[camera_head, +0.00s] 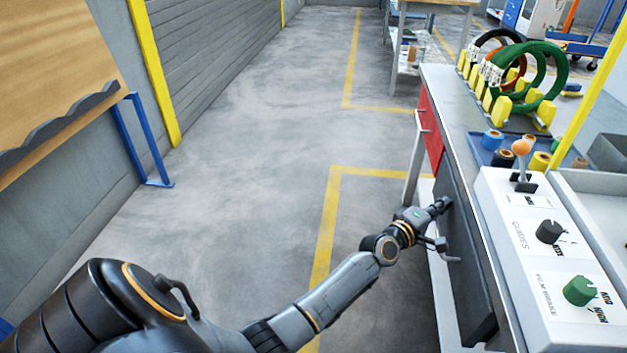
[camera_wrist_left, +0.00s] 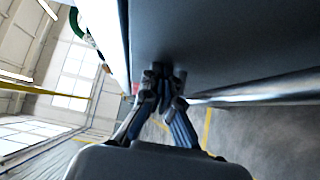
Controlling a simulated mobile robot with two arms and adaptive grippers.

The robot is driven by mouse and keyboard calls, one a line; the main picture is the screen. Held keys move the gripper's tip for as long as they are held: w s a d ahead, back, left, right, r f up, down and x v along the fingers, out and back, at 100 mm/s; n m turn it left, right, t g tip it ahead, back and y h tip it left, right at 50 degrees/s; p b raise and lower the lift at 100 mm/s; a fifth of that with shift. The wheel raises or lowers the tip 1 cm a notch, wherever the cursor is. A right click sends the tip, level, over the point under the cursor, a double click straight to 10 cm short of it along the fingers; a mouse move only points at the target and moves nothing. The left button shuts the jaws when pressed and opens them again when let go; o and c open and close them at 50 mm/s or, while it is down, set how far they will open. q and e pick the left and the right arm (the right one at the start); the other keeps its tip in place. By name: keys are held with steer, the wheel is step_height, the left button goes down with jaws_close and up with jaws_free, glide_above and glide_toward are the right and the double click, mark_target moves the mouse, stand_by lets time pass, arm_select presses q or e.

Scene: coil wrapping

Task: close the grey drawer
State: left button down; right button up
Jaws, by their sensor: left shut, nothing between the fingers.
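The grey drawer (camera_head: 468,262) is the dark panel under the near part of the bench. I cannot tell whether it stands slightly out or flush. My left gripper (camera_head: 441,205) is at the far upper part of its front, fingers toward the panel. In the left wrist view the grey drawer face (camera_wrist_left: 225,38) fills the upper right, and my left gripper (camera_wrist_left: 165,78) is shut and empty, its fingertips at or very near that face. A metal bar runs along the face, to the right of the fingers. My right gripper is in neither view.
A red drawer (camera_head: 431,130) sits farther along the bench (camera_head: 450,105). The bench top carries green, black and orange coils (camera_head: 540,75), tape rolls and a control panel (camera_head: 545,250) with knobs. The floor (camera_head: 240,150) to the left is clear.

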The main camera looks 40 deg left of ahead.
arm_select(q)
steer(key=shift+w+d+r, duration=0.1)
steer(key=shift+w+d, duration=0.4)
steer(key=shift+d, duration=0.3)
steer(key=shift+d, duration=0.1)
